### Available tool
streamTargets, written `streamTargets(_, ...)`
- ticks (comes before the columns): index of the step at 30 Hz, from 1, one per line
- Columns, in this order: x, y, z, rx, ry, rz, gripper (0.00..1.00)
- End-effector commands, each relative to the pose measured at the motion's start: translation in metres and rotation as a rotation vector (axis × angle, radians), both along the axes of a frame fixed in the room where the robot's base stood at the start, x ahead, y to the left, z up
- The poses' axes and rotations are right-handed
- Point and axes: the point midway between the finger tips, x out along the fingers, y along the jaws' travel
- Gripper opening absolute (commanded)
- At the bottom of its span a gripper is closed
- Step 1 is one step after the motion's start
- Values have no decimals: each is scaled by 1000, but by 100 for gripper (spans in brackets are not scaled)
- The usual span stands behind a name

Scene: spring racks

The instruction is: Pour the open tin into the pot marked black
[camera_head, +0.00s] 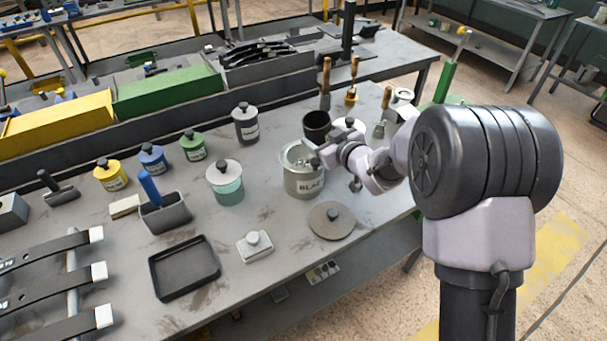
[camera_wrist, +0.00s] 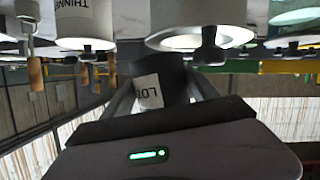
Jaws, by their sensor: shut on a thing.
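The pot marked "BLAC" (camera_head: 304,184), its last letters cut off by my arm, is a pale metal pot standing open on the bench. The open tin (camera_head: 317,125) is dark and looks upright, just behind the pot's rim in the head view. My gripper (camera_head: 322,153) is beside the pot's right rim and shut on this tin. In the wrist view the tin (camera_wrist: 165,85) sits between the fingers, with part of a white label reading "LOT". That view is upside down. How high the tin is above the bench is hard to tell.
A round lid (camera_head: 332,220) lies in front of the pot. A pale green lidded tin (camera_head: 226,186) stands left of it, and a dark grey lidded tin (camera_head: 246,126) behind. Brushes (camera_head: 326,85) stand behind. A black tray (camera_head: 184,268) lies at front left.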

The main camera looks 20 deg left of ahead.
Motion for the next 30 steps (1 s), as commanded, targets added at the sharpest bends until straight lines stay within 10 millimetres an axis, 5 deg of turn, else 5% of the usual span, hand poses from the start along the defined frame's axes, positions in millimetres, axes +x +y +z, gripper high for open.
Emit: streamTargets(30,0,0,52,130,151,0,11)
